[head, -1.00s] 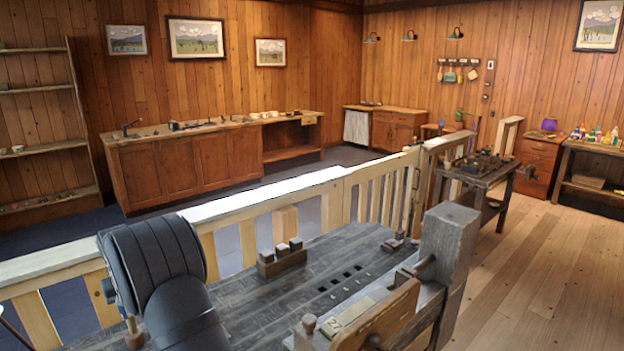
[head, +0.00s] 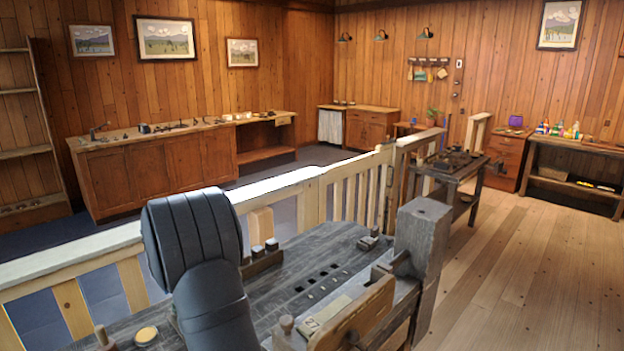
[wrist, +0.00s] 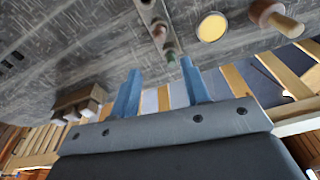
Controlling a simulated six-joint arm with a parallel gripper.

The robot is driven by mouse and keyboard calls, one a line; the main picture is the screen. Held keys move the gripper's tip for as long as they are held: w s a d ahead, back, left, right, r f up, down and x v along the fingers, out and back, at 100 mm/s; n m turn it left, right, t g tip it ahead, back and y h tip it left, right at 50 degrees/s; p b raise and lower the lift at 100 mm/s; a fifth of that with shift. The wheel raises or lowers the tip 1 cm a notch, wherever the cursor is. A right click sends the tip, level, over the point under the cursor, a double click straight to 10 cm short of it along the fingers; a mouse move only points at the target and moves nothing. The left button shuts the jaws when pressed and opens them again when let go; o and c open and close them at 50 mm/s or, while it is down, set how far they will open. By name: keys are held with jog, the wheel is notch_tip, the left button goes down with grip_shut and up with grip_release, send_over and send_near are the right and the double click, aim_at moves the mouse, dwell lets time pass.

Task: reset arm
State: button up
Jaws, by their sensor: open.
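My gripper (wrist: 160,92) shows in the wrist view as two blue fingers standing apart, with nothing between them. They are above or near the grey workbench (wrist: 90,40), which fills the top of that view. In the head view my dark arm stands over the left part of the bench (head: 330,238), and the fingers are hidden there. A yellow disc (head: 147,335) lies on the bench at the lower left, and it also shows in the wrist view (wrist: 212,27). A turned wooden piece (wrist: 275,18) is beside it.
A wooden rack with dark-topped blocks (head: 262,258) stands on the bench just right of my arm, and shows in the wrist view (wrist: 82,101). A wooden vise (head: 355,315) and thick post (head: 422,250) bound the right end. A railing (head: 345,195) runs behind.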

jog(key=w+d+f+m, duration=0.1)
jog(key=w+d+m, duration=0.2)
jog(key=d, duration=1.3)
jog(key=w+d+f+m, duration=0.1)
jog(key=w+d+m, duration=0.2)
jog(key=w+d, duration=0.5)
jog(key=shift+w+d+h, duration=0.2)
jog(key=shift+d+h, duration=0.1)
jog(key=shift+d, duration=3.8)
